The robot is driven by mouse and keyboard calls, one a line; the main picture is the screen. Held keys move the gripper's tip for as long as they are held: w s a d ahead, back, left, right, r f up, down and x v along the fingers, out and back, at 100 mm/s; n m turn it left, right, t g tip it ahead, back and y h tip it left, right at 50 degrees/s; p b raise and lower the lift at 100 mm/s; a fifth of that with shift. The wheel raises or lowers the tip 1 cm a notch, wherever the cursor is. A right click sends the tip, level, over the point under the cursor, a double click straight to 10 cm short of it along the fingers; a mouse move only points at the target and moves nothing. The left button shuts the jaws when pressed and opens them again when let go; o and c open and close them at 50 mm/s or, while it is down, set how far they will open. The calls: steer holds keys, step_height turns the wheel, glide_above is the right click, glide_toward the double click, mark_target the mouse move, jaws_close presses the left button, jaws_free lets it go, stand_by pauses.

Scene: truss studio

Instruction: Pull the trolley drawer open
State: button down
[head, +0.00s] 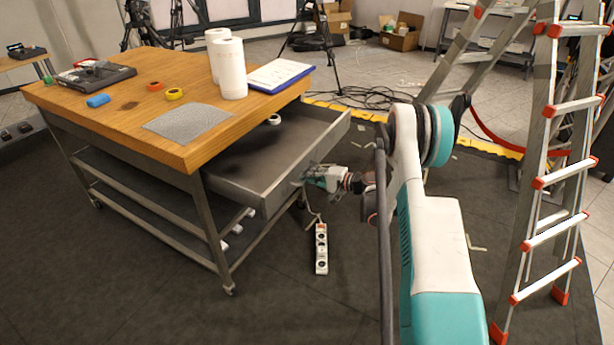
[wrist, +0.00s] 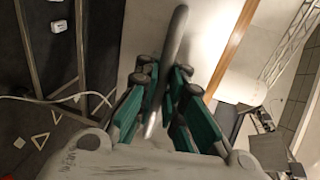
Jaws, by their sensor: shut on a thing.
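The trolley (head: 110,122) has a wooden top and a grey metal frame, and it stands at the left in the head view. Its metal drawer (head: 290,162) is pulled well out on the right side, with its inside showing and a white roll (head: 274,120) near its back. My gripper (head: 307,177) is at the drawer's front face. In the wrist view, the teal fingers (wrist: 166,95) are closed around the bar-shaped drawer handle (wrist: 178,35). The handle is too small to make out in the head view.
A white power strip (head: 321,250) with a cable lies on the floor below the drawer. A ladder (head: 545,180) stands at the right. Paper rolls (head: 232,70), tape and a clipboard (head: 281,73) sit on the trolley top.

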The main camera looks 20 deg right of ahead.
steer(key=c, duration=2)
jaws_free()
steer(key=v, duration=1.2)
